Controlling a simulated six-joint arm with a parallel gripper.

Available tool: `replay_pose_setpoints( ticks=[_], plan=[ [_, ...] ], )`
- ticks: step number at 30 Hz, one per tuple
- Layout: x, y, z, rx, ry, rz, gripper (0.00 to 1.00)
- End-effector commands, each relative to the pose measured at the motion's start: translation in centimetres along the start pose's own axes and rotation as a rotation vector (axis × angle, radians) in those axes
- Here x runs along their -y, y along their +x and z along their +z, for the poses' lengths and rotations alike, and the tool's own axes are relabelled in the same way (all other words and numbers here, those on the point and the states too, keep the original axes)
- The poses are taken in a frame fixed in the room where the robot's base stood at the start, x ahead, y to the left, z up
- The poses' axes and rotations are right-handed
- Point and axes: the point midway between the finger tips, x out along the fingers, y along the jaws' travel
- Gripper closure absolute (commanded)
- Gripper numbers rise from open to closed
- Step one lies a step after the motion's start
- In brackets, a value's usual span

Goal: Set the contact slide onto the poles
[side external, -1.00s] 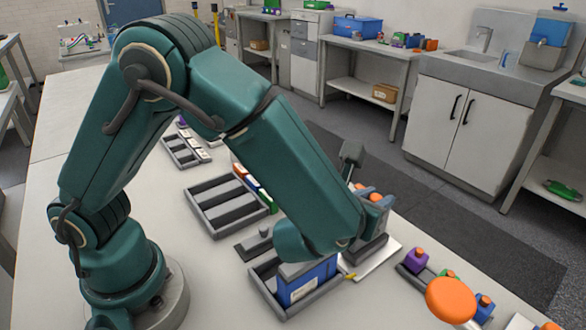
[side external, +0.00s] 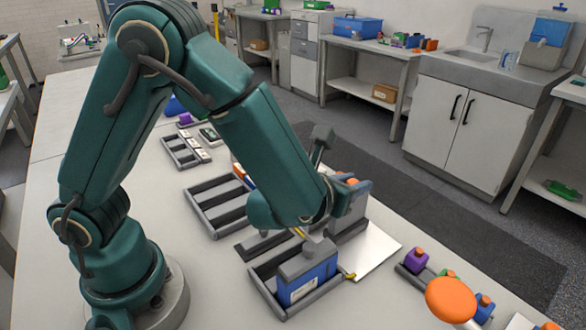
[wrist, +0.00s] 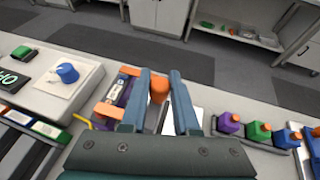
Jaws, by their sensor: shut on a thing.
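A blue battery box (side external: 305,287) with a white label and a grey top piece sits in a grey tray at the front of the side view. My gripper is above and behind it, largely hidden by my arm in the side view. In the wrist view my gripper (wrist: 159,85) is shut on an orange-topped piece (wrist: 158,92), seemingly the contact slide's knob, between the blue-grey fingers. The rest of that piece is hidden. A holder with orange ends (wrist: 105,110) lies just left of the fingers. The poles cannot be made out.
A white plate (side external: 375,252) lies right of the tray. Purple, green and blue blocks with orange caps (wrist: 229,123) stand in a rack at the right. Grey slotted trays (side external: 222,210) lie to the left. A white pad holds a blue knob (wrist: 67,73).

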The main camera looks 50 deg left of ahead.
Motion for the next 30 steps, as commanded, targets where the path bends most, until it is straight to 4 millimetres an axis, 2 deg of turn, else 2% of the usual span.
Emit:
replay_pose_setpoints(
  ticks=[1,7,8,9,10,20,30],
  plan=[
    [-0.6,0.1,0.1,0.004,-0.005,0.017,1.0],
    [-0.7,0.1,0.1,0.004,-0.007,0.024,1.0],
    [-0.8,0.1,0.1,0.004,-0.008,0.025,0.63],
    [-0.8,0.1,0.1,0.004,-0.008,0.025,0.48],
    [-0.8,0.1,0.1,0.004,-0.008,0.025,0.41],
    [-0.4,-0.2,0.1,0.003,-0.005,0.015,0.41],
    [-0.3,-4.3,0.1,0.004,-0.007,0.014,0.41]
  ],
)
